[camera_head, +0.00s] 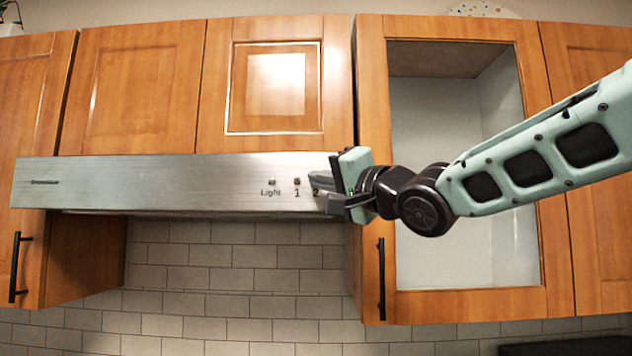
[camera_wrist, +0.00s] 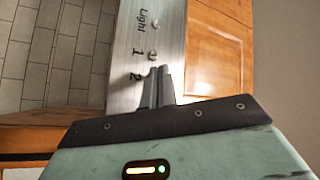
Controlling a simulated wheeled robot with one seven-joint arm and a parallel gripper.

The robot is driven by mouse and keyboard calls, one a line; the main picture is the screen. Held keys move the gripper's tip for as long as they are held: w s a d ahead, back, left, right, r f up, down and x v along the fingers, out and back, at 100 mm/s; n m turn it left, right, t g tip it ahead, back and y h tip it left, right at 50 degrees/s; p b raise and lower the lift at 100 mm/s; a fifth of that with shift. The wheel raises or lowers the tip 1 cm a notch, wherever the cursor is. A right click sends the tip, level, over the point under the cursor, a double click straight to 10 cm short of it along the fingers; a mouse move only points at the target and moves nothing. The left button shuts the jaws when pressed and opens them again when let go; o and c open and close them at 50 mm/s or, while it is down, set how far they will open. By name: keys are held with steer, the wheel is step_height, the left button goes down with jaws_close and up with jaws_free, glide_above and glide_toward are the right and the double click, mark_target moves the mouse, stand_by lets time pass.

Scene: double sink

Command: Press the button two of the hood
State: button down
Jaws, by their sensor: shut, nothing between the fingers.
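The silver range hood (camera_head: 150,185) spans the wall under the cabinets, and its front panel also shows in the wrist view (camera_wrist: 122,97). Its buttons are in a row at the right end, with the labels Light, 1 and 2. The label 2 (camera_wrist: 135,76) is visible beside my fingers. Button two itself is hidden behind my fingertips. My gripper (camera_head: 318,180) is shut and empty, its fingertips (camera_wrist: 158,73) pointing at the panel over the place of button two. I cannot tell whether they touch it. The button one (camera_head: 297,182) and the light button (camera_head: 271,182) are uncovered to the left.
Wooden cabinets (camera_head: 140,80) stand above the hood. A glass-front cabinet (camera_head: 370,110) is right of it, behind my arm, with a black handle (camera_head: 381,280). White tiles (camera_head: 210,255) cover the wall below, where the space under the hood is clear.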

steer(key=shift+w, duration=0.15)
steer(key=shift+w+p, duration=0.3)
steer(key=shift+p, duration=0.1)
steer(key=shift+w, duration=0.2)
stand_by(0.6)
steer(key=shift+s, duration=0.65)
steer(key=shift+s, duration=0.1)
steer(key=s+b, duration=0.2)
steer(key=s, duration=0.3)
steer(key=shift+s+a, duration=0.1)
steer(key=shift+s, duration=0.3)
stand_by(0.3)
